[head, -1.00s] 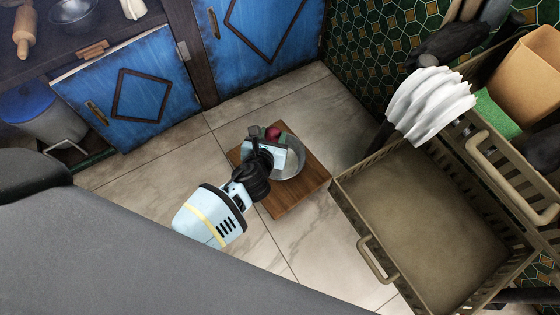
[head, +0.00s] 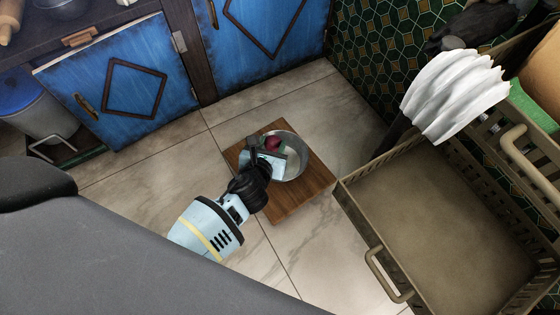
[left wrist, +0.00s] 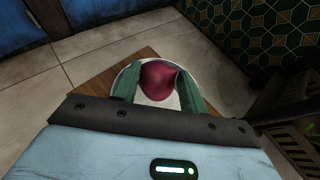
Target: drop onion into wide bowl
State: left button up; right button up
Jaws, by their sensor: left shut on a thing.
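A red onion (head: 272,143) is held between the fingers of my left gripper (head: 265,146). In the left wrist view the onion (left wrist: 158,79) sits between the two green fingertips (left wrist: 157,88), which are shut on it. The wide bowl (head: 296,164) is a round metal bowl on a wooden board (head: 300,196) on the floor. The onion shows over the bowl's left part, near its rim. In the left wrist view the bowl's pale rim (left wrist: 125,73) shows behind the onion. I cannot tell how high the onion is above the bowl. My right gripper is not in view.
A brown plastic basket (head: 430,215) stands to the right of the board. A white ribbed object (head: 455,95) is above its back edge. Blue cabinets (head: 125,85) stand behind, one door open, beside a bin (head: 35,105). Tiled floor is clear around the board.

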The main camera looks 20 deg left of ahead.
pick_arm(q)
jog(key=shift+f, duration=0.15)
jog(key=o, duration=1.4)
jog(key=shift+c, duration=0.2)
jog(key=a+p+v, duration=0.1)
jog(key=p+v, duration=0.3)
jog(key=v, duration=0.3)
jog(key=shift+s+d+r, duration=0.25)
jog(key=shift+s+d, duration=0.1)
jog(key=shift+d, duration=0.2)
